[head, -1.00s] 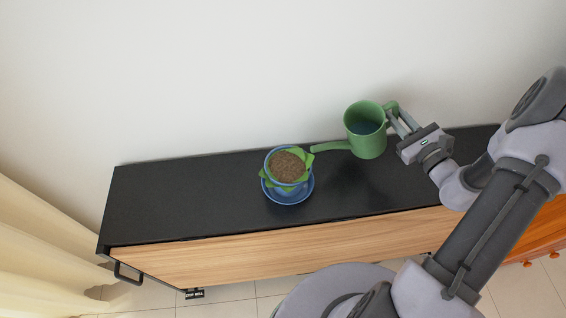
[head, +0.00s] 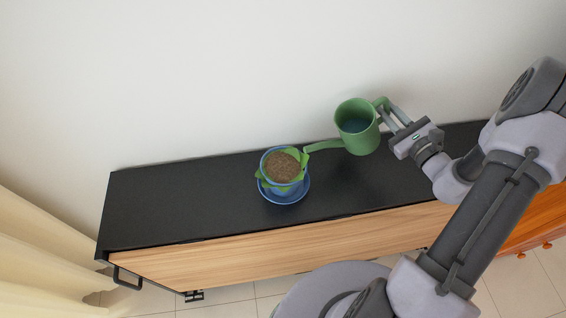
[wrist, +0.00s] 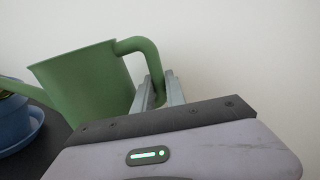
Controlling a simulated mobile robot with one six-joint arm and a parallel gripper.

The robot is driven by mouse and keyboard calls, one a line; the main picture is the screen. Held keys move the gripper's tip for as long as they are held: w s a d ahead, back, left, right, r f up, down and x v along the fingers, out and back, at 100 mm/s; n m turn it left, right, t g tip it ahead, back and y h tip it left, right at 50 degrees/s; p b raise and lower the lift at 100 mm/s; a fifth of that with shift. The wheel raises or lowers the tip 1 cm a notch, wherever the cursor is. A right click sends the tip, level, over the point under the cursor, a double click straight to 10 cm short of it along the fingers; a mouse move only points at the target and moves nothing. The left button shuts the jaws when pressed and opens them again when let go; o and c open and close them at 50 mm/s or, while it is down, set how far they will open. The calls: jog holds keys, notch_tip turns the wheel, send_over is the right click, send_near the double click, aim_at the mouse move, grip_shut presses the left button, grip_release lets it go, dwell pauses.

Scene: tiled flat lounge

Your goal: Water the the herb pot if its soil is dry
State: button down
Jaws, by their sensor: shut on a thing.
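The herb pot (head: 290,187) is blue, with green leaves around its rim, and stands upright on a blue saucer (head: 284,200). Its soil (head: 283,167) is an even, dull light brown. My gripper (head: 388,108) is shut on the handle of the green watering can (head: 361,140), to the right of the pot. The can's spout points left and its tip is close to the pot's right leaves; I cannot tell if they touch. Bluish water shows inside the can.
The pot stands on a long black-topped cabinet (head: 170,205) with a wood front, against a plain white wall (head: 200,70). The top left of the pot is clear. A cream curtain (head: 40,245) hangs at left; an orange-brown wooden cabinet (head: 535,215) stands at right.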

aim_at(386, 107)
jog(key=shift+s+a+r+n+p, duration=0.15)
jog(key=shift+a+r+n+p, duration=0.25)
jog(key=shift+r, duration=0.3)
jog(key=shift+s+a+r+n+p, duration=0.15)
jog(key=shift+a+r+n+p, duration=0.2)
jog(key=shift+r, duration=0.3)
dwell(2.1)
jog(key=shift+a, duration=0.1)
